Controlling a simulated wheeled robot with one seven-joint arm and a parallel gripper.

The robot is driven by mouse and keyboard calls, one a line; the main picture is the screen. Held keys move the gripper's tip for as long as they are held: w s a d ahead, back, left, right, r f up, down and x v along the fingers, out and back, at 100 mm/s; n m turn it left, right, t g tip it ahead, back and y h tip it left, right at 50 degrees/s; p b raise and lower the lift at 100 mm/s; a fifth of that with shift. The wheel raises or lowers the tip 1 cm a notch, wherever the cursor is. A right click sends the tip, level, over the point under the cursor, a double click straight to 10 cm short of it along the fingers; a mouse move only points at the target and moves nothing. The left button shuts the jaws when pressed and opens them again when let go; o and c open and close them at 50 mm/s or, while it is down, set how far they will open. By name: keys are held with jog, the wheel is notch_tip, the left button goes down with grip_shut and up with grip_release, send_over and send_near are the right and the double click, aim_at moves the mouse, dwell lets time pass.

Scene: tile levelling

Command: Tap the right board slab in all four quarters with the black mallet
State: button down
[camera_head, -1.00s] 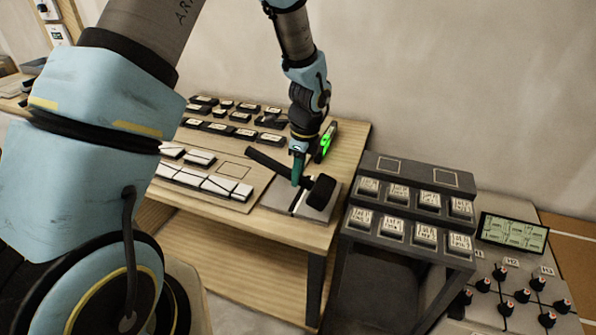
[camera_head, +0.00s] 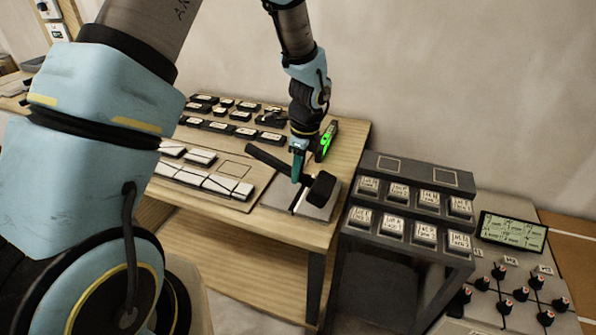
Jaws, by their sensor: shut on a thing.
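My gripper (camera_head: 297,168) is shut on the handle of the black mallet. The mallet's head (camera_head: 321,187) is over the right part of the grey board slabs at the table's right end, and its handle (camera_head: 265,157) points to the back left. The right board slab (camera_head: 317,209) shows partly under and in front of the head. The left slab (camera_head: 277,195) lies beside it, with a thin dark line between them. I cannot tell whether the head touches the slab. The slab's far part is hidden by the mallet and gripper.
A wooden board with white tiles (camera_head: 205,182) lies left of the slabs. Several dark labelled blocks (camera_head: 220,127) stand behind. A green-lit device (camera_head: 327,140) is right behind my gripper. A dark stepped rack (camera_head: 411,203) with labelled blocks stands to the right of the table (camera_head: 262,222).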

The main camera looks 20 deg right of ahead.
notch_tip(320, 180, down, 6)
jog(key=b, duration=0.4)
jog(key=shift+r+p, duration=0.4)
jog(key=shift+r, duration=0.15)
notch_tip(320, 180, up, 5)
jog(key=p, duration=0.4)
jog(key=shift+r, duration=0.1)
